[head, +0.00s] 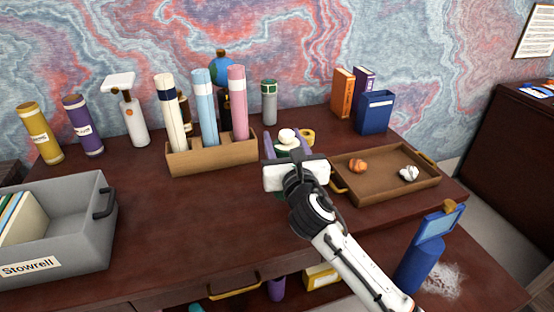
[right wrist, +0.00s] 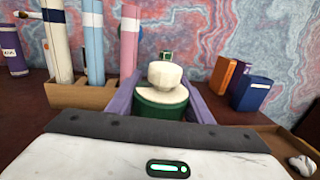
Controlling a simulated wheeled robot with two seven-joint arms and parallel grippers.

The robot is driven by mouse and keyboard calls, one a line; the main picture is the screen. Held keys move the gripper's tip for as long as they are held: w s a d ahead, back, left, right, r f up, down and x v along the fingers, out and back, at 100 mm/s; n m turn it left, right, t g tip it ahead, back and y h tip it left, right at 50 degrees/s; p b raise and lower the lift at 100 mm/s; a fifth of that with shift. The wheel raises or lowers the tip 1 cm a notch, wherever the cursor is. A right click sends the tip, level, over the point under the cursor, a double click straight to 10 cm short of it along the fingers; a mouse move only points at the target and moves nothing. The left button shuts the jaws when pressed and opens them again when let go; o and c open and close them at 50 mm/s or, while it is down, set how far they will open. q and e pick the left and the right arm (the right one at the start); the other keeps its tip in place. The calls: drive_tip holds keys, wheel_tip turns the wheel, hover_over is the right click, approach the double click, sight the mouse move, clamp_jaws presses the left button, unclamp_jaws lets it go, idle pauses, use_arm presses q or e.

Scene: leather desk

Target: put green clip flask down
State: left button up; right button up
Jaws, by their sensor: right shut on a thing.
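The green clip flask (right wrist: 163,106) has a green body and a cream lid with a round knob. In the right wrist view it sits upright between the purple fingers of my right gripper (right wrist: 160,92), which is shut on it. In the head view my right gripper (head: 287,146) is over the middle of the desk, between the wooden tube holder and the tray. The flask's cream top (head: 287,135) shows between the fingers; most of its body is hidden. I cannot tell whether its base touches the desk. My left gripper is not in view.
A wooden holder (head: 212,158) with tall tubes stands left of the gripper. A brown tray (head: 388,197) with crumpled balls lies right. A grey bin (head: 88,235) is front left. The desk's front middle is clear.

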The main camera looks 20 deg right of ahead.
drive_tip(key=shift+f+b, duration=0.7)
drive_tip(key=shift+f, duration=1.7)
drive_tip(key=o, duration=1.5)
drive_tip(key=s+a, duration=0.1)
drive_tip(key=s, duration=1.1)
drive_tip(key=shift+p, duration=0.3)
drive_tip(key=shift+a, duration=0.1)
